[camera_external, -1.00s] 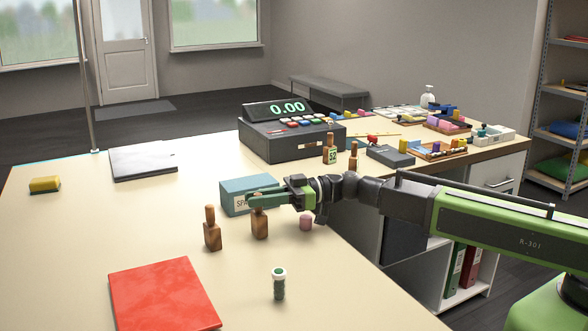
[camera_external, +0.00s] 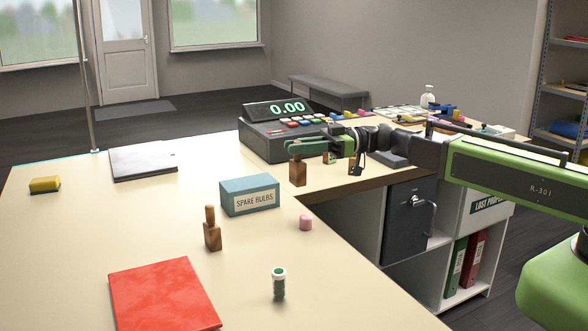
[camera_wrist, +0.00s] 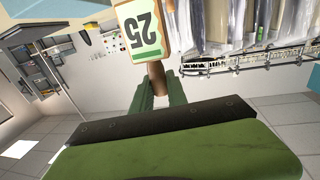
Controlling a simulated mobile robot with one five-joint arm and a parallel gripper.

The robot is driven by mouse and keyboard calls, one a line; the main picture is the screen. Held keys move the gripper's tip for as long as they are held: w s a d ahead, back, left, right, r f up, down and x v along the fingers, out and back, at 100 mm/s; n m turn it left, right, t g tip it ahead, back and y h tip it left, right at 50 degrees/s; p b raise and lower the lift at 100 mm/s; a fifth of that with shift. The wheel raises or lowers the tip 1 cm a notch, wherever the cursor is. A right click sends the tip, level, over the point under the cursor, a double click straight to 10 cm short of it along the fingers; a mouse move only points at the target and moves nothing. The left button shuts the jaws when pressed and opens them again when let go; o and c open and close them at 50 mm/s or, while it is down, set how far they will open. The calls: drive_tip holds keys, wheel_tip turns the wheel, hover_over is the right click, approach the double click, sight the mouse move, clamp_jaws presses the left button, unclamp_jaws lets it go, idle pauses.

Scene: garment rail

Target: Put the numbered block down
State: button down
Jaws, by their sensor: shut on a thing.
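Another wooden block (camera_external: 212,232) stands on the counter nearer the camera. Further blocks behind my gripper are mostly hidden.
The teal SPARE BULBS box (camera_external: 249,195) stands left of and nearer than the held block. A pink piece (camera_external: 305,222), a green jar (camera_external: 279,285) and a red folder (camera_external: 163,297) lie nearer. The cash register (camera_external: 272,143) is close behind. The left counter has free room.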

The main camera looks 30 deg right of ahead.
drive_tip(key=w+d+m+t+h, duration=0.4)
drive_tip(key=w+t, duration=0.2)
drive_tip(key=w, duration=0.2)
drive_tip(key=w+d+m+t+h, duration=0.35)
drive_tip(key=w+m+t, duration=0.2)
drive_tip(key=w, duration=0.35)
drive_tip(key=w+d+m+t+h, duration=0.1)
drive_tip(key=w+d+m+h, duration=0.2)
drive_tip(key=d+h, duration=0.3)
drive_tip(key=w+d+m+t+h, duration=0.2)
drive_tip(key=w+d+m+h, duration=0.2)
drive_tip(key=d+h, duration=0.3)
drive_tip(key=shift+d+m, duration=0.4)
drive_tip(key=shift+m, duration=0.35)
drive_tip(key=shift+r+t, duration=0.1)
drive_tip(key=shift+t, duration=0.15)
